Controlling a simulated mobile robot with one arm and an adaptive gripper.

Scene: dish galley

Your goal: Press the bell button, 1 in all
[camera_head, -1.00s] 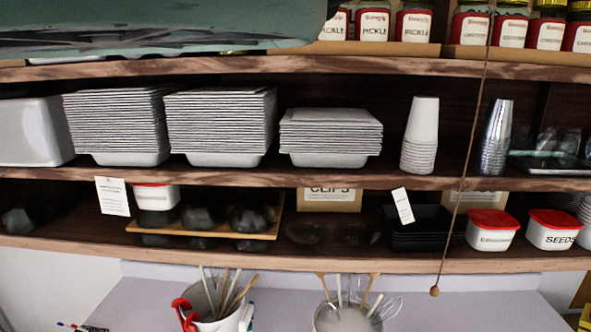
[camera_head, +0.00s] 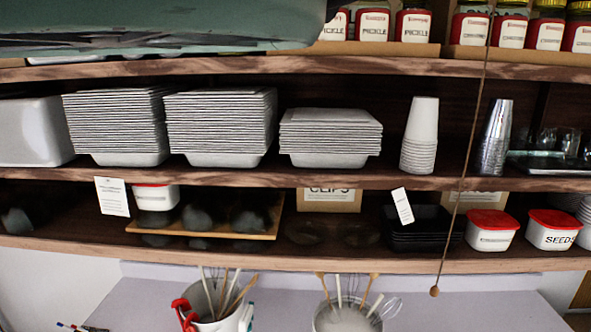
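No bell button can be made out in the head view. My gripper is not in view, so its position relative to any button cannot be told.
Wooden shelves (camera_head: 300,257) fill the view, holding stacked white trays (camera_head: 220,122), cups (camera_head: 420,135), black trays (camera_head: 415,238) and red-lidded tubs (camera_head: 491,235). A cord with a wooden ball (camera_head: 434,291) hangs in front. Utensil pots (camera_head: 345,318) stand on the counter (camera_head: 140,300) below.

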